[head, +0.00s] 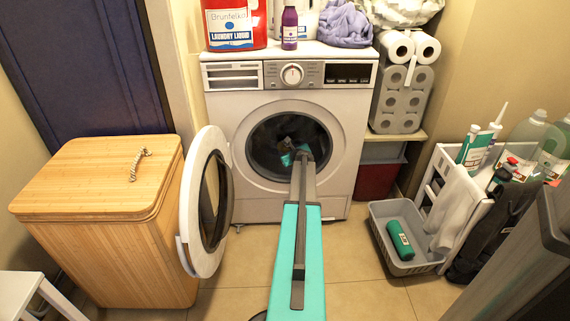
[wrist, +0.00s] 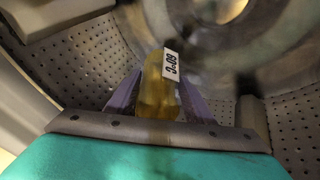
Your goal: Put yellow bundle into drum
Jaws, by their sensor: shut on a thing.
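The yellow bundle (wrist: 157,92) is held between the two purple-grey fingers of my gripper (wrist: 160,88) in the wrist view. It carries a white tag with dark characters. Perforated metal walls of the drum (wrist: 78,60) surround it there, and the bundle appears inside the drum. In the head view my arm reaches into the round opening of the white washer (head: 345,118), with my gripper (head: 290,153) at the dark drum (head: 318,134). The bundle cannot be made out in the head view. The washer's round door (head: 221,135) stands wide open to the left.
A wooden hamper (head: 100,200) stands left of the open door. A grey basket (head: 378,222) with a green roll (head: 400,240) sits on the floor at right, beside a white rack (head: 428,185) with bottles. Detergent (head: 235,25) and purple cloth (head: 344,28) are on top of the washer.

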